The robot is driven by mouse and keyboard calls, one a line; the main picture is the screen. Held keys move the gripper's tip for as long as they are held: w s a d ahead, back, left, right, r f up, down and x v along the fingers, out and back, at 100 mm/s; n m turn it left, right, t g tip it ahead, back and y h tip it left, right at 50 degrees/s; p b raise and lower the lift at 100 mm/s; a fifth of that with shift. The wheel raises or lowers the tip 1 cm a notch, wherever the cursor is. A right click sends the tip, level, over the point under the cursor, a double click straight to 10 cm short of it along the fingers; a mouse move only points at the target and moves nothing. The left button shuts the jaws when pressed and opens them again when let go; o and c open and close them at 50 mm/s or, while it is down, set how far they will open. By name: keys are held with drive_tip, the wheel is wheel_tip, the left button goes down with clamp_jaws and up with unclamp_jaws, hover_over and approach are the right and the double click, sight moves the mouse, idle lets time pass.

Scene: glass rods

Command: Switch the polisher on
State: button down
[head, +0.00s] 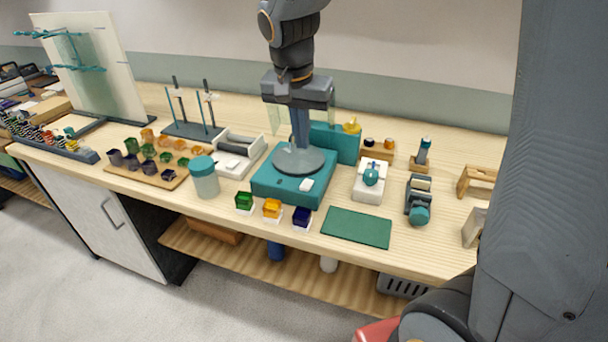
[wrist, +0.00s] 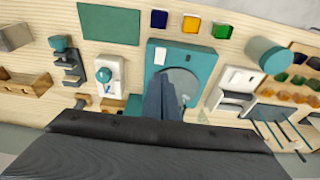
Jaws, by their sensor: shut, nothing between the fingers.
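The polisher is a teal box (head: 262,184) with a round grey disc (head: 310,162) on top; it also shows in the wrist view (wrist: 207,63). My gripper (head: 301,146) is shut and empty, pointing down over the disc, behind the switch. In the wrist view its fingers (wrist: 164,82) cover part of the disc. I cannot tell whether the fingertips touch the disc. The switch is uncovered in both views.
Green, amber and blue glass blocks (head: 272,209) stand in front of the polisher. A green mat (head: 356,228) lies at the front right. A teal-lidded jar (head: 205,178) and a white device (head: 240,155) stand left; another white device (head: 369,182) stands right. A teal block (head: 347,146) stands behind.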

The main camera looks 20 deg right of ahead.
drive_tip(key=p, duration=0.3)
hover_over(303, 190)
drive_tip(key=x, duration=0.3)
drive_tip(key=s+x, duration=0.1)
drive_tip(key=x, duration=0.3)
drive_tip(key=a+x, duration=0.1)
drive_tip(key=x, duration=0.3)
drive_tip(key=shift+s+f, duration=0.3)
drive_tip(key=shift+s, duration=0.1)
drive_tip(key=shift+f, duration=0.45)
drive_tip(key=shift+f, duration=0.1)
drive_tip(key=shift+s+f+b, duration=0.1)
drive_tip(key=shift+f+b, duration=0.1)
drive_tip(key=shift+b, duration=0.35)
drive_tip(key=shift+s+a+f+b, duration=0.15)
drive_tip(key=shift+f+b, duration=0.25)
drive_tip(key=shift+b, duration=0.4)
drive_tip(key=shift+s+a+f+b, duration=0.15)
drive_tip(key=shift+s+f+b, duration=0.05)
drive_tip(key=shift+b, duration=0.6)
drive_tip(key=shift+s, duration=0.3)
drive_tip(key=shift+s+f, duration=0.1)
